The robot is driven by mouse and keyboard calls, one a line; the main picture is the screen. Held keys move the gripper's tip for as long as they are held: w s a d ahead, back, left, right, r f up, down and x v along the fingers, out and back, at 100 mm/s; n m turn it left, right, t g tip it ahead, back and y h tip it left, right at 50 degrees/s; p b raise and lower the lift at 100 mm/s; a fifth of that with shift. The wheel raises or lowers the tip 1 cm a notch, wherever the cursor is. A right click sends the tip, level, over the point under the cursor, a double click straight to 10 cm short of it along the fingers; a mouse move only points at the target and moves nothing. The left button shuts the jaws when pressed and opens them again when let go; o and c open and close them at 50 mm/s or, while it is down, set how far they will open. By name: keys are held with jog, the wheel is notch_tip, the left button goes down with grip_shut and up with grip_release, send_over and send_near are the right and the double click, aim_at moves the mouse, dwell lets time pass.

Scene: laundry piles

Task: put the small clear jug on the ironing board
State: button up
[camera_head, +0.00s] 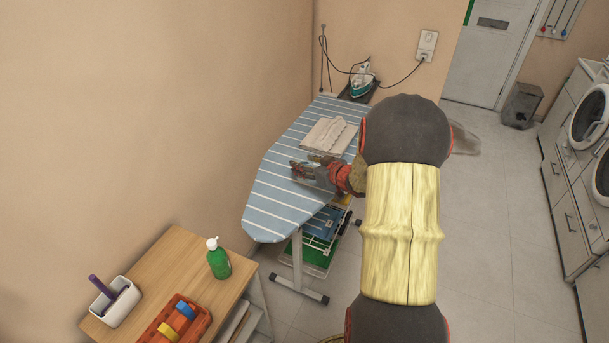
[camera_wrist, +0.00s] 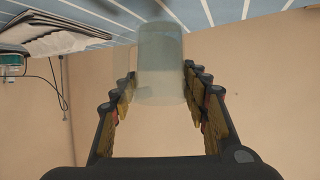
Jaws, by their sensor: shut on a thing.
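The small clear jug (camera_wrist: 160,65) is between the two fingers of my gripper (camera_wrist: 160,85) in the wrist view, and the fingers are shut on it. In the head view my gripper (camera_head: 305,170) is over the middle of the ironing board (camera_head: 272,195), which is blue with white stripes. The jug is hard to make out there against the fingers and stripes. The board also shows along the top of the wrist view (camera_wrist: 225,10). I cannot tell whether the jug touches the board.
Folded cloth (camera_head: 328,136) lies on the board just beyond my gripper. An iron (camera_head: 362,80) with its cord stands at the board's far end. A wooden table (camera_head: 180,258) with a green pump bottle (camera_head: 218,260) stands at the near left. The board's near end is clear.

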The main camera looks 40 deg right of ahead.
jog(key=shift+w+d+f, duration=0.3)
jog(key=shift+w+f, duration=0.2)
jog(key=shift+f, duration=0.2)
jog(key=shift+w+d+f+b, duration=0.15)
jog(key=shift+f+b, duration=0.9)
jog(key=shift+f, duration=0.65)
jog(key=shift+f, duration=0.15)
jog(key=o, duration=1)
jog(key=shift+o, duration=0.6)
